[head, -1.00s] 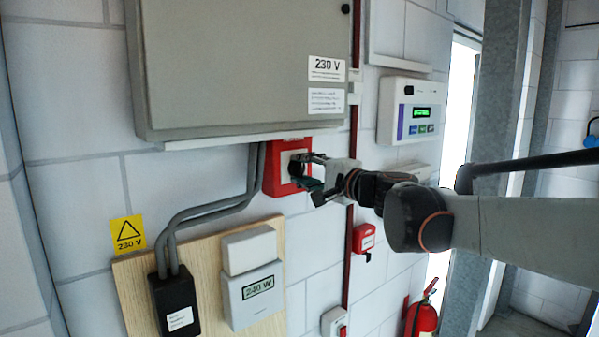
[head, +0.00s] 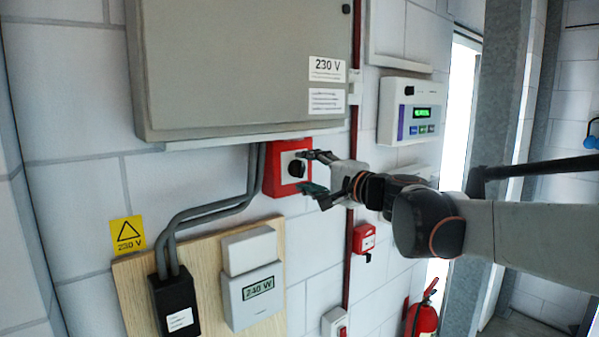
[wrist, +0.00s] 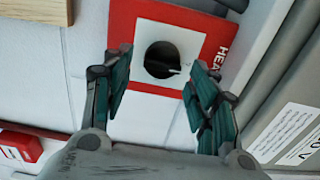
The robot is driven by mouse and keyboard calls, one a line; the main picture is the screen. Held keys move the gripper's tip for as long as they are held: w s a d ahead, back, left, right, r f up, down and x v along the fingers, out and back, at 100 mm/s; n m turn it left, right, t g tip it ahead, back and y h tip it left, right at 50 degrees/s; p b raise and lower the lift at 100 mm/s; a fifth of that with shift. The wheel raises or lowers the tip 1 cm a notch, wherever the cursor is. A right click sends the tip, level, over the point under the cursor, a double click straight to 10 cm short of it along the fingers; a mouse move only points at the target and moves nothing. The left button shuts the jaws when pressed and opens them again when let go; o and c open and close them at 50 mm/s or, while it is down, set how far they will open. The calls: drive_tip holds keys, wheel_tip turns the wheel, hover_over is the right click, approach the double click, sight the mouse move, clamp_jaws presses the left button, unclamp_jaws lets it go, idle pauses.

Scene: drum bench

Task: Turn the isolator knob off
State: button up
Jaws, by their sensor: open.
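The isolator knob (head: 296,168) is a round black knob on a pale plate inside a red square box (head: 271,182) on the wall, under the grey cabinet. In the wrist view the knob (wrist: 161,59) shows a small white mark at its lower right. My gripper (head: 310,172) is just right of the box, with its fingers apart and nothing between them. In the wrist view my gripper (wrist: 155,88) has a dark green-padded finger on each side below the knob. The fingers look clear of the knob; the exact gap in depth is hard to tell.
The grey cabinet (head: 240,65) with a 230 V label hangs just above the box. Grey conduits (head: 208,213) run down beside it to a wooden board (head: 132,283) with a 240 W meter (head: 252,295). A small red wall unit (head: 364,238) is below right.

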drive_tip(key=v, duration=1)
drive_tip(key=shift+s, duration=0.2)
drive_tip(key=shift+f, duration=0.1)
drive_tip(key=s+a+f+n+g+b, duration=0.1)
drive_tip(key=s+f+b, duration=0.15)
drive_tip(key=f, duration=0.25)
drive_tip(key=s+f+n+g+h+b, duration=0.1)
drive_tip(key=s+f+b, duration=0.15)
drive_tip(key=f, duration=0.35)
drive_tip(key=s+a+f+n+g+b, duration=0.1)
drive_tip(key=s+f+n+b, duration=0.1)
drive_tip(key=f+b, duration=0.25)
drive_tip(key=s+d+f+n+g+h+b, duration=0.1)
drive_tip(key=s+f+b, duration=0.5)
drive_tip(key=f, duration=0.8)
drive_tip(key=s+d+f+n+g+h+b, duration=0.2)
drive_tip(key=s+d+f+h+b, duration=0.3)
drive_tip(key=f, duration=1)
drive_tip(key=s+d+f+n+g+h+b, duration=0.1)
drive_tip(key=s+d+f+n+h+b, duration=0.2)
drive_tip(key=s+f+b, duration=0.5)
wheel_tip(320, 180, down, 7)
drive_tip(key=shift+d+r+n+h+b, duration=0.1)
drive_tip(key=shift+d+n+h+b, duration=0.25)
drive_tip(key=shift+d+b, duration=0.7)
drive_tip(key=shift+a, duration=0.2)
